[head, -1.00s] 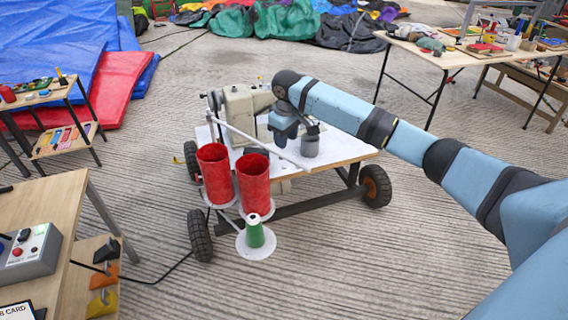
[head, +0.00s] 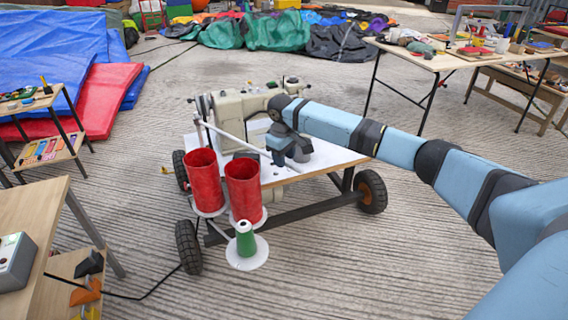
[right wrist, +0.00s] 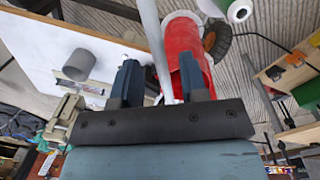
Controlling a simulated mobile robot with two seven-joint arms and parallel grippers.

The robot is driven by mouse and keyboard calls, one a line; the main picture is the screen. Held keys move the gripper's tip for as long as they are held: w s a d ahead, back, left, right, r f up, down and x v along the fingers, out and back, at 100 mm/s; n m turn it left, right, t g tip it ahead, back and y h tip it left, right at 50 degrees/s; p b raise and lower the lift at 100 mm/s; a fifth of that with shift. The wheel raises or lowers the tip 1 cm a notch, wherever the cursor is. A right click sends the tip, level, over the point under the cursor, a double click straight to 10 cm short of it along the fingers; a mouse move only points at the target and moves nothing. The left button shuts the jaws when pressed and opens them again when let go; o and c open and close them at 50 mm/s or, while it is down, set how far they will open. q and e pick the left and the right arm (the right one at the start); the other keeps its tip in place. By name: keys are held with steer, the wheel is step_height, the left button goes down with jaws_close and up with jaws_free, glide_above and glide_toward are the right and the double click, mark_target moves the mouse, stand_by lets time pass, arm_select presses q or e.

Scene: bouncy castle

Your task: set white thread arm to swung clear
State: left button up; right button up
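The white thread arm (head: 229,137) is a thin pale rod. It slants across the front of the cream sewing machine (head: 232,108), above the white tabletop (head: 325,158) of a wheeled cart. My right gripper (head: 283,153) is low over the tabletop near the rod's right end, pointing down. In the right wrist view its two dark fingers (right wrist: 160,68) are wide apart, and the pale rod (right wrist: 149,22) runs through the gap between them in the picture. I cannot tell whether the rod touches a finger. My left gripper is not in view.
Two red thread cones (head: 243,190) and a smaller green one (head: 246,240) stand at the cart's front left. A grey cylinder (right wrist: 78,64) stands on the tabletop. Wooden tables (head: 30,225) are at left and back right. Concrete floor is open right of the cart.

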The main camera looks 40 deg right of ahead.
steer(key=shift+f, duration=0.55)
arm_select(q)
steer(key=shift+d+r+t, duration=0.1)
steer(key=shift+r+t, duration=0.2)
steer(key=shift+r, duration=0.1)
